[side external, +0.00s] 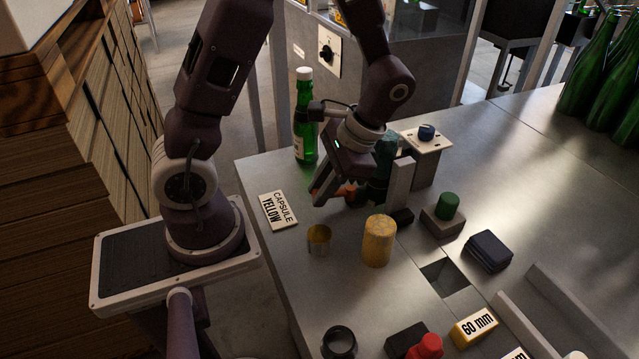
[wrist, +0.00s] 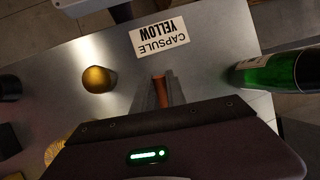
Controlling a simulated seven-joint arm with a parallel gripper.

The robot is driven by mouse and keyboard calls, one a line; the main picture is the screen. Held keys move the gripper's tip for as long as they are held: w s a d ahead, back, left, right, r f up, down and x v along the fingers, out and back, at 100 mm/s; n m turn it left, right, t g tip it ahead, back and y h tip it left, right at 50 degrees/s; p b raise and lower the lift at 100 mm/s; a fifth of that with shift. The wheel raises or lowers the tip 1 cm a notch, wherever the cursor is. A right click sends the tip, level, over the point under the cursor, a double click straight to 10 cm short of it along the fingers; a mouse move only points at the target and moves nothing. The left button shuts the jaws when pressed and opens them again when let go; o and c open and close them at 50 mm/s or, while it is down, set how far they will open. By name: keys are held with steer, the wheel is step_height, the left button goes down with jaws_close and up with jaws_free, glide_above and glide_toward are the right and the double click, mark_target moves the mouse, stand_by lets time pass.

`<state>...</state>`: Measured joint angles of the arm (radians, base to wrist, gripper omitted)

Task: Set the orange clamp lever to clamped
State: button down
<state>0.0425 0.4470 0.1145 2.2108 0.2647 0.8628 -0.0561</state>
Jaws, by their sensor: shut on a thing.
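My gripper (side external: 325,195) is low over the table at the lever. In the wrist view the orange lever (wrist: 161,92) lies between the two fingers of my gripper (wrist: 160,88), which are shut on it. The lever's pivot end is hidden, so I cannot tell its clamp setting.
A white-capped green bottle (side external: 305,118) stands behind my gripper. A "CAPSULE YELLOW" card (side external: 278,210), a small gold cup (side external: 319,239) and a yellow cylinder (side external: 379,241) are in front. A green knob (side external: 447,205) and blue knob (side external: 427,132) stand to the right.

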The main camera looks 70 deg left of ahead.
steer(key=shift+d+n, duration=0.25)
steer(key=shift+n, duration=0.25)
steer(key=c, duration=1.3)
jaws_free()
steer(key=shift+c, duration=0.2)
steer(key=v, duration=0.7)
steer(key=shift+w, duration=0.15)
step_height(320, 180, up, 6)
steer(key=t+h, duration=0.1)
steer(key=t, duration=0.2)
glide_above(338, 213)
steer(key=s+d, duration=0.2)
steer(key=s, duration=0.1)
steer(key=s+d+r+t+h, duration=0.1)
steer(key=s+d+r+t, duration=0.2)
steer(key=s+t, duration=0.3)
steer(key=shift+s+r+t+h, duration=0.3)
steer(key=shift+r+t, duration=0.1)
steer(key=shift+r, duration=0.5)
